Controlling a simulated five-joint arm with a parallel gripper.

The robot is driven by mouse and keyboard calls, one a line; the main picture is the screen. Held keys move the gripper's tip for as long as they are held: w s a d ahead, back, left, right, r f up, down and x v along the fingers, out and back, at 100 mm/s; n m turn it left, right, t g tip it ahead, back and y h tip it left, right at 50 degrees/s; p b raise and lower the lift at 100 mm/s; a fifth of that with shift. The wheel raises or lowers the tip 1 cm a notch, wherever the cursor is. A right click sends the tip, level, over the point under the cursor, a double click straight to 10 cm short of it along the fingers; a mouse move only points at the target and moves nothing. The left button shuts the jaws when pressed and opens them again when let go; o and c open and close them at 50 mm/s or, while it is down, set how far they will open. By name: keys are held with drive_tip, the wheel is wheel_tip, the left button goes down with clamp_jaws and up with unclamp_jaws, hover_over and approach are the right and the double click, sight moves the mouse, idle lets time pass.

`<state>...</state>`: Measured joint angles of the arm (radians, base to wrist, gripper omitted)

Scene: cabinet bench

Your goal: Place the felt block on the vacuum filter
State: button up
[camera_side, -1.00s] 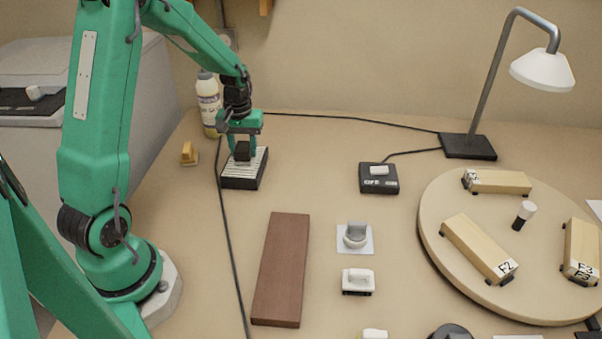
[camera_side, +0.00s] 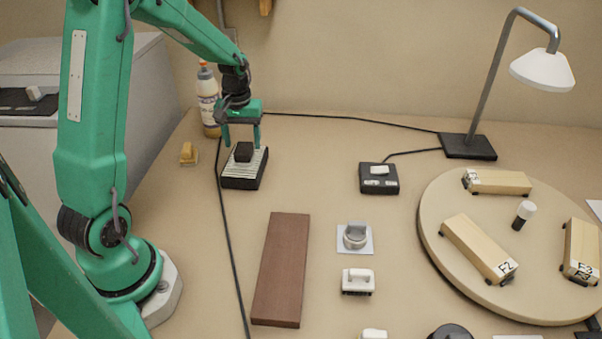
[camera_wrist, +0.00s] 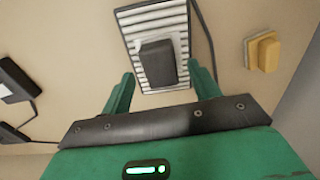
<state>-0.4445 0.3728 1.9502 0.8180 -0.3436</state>
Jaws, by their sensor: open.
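The felt block (camera_side: 244,152) is a small dark block resting on the vacuum filter (camera_side: 238,182), a dark-sided box with a white ribbed top. In the wrist view the felt block (camera_wrist: 157,63) sits on the ribbed face of the vacuum filter (camera_wrist: 136,17), within its edges. My gripper (camera_side: 242,143) is open and empty. Its fingers stand apart on either side of the block, with the palm above it. In the wrist view my gripper (camera_wrist: 162,80) shows its two green fingertips spread wider than the block.
A bottle (camera_side: 208,104) stands close behind the filter. A yellow block (camera_side: 188,153) lies to the left, and a black cable (camera_side: 226,220) runs beside the filter. A brown board (camera_side: 281,270), a black switch box (camera_side: 379,178) and a round turntable (camera_side: 440,257) with wooden blocks lie to the right.

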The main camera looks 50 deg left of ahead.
sight(244, 149)
wheel_tip(244, 149, up, 9)
drive_tip(key=shift+r, duration=0.15)
idle(0.5)
drive_tip(key=s+d+r+m+t, duration=0.2)
drive_tip(key=s+d+r+m, duration=0.1)
drive_tip(key=s+d, duration=0.4)
drive_tip(key=s+d+r+m+t, duration=0.3)
drive_tip(key=s+d+m, duration=0.3)
drive_tip(key=d, duration=0.5)
drive_tip(key=shift+s+r+t, duration=0.3)
drive_tip(key=shift+s+r, duration=0.3)
drive_tip(key=shift+s, duration=0.6)
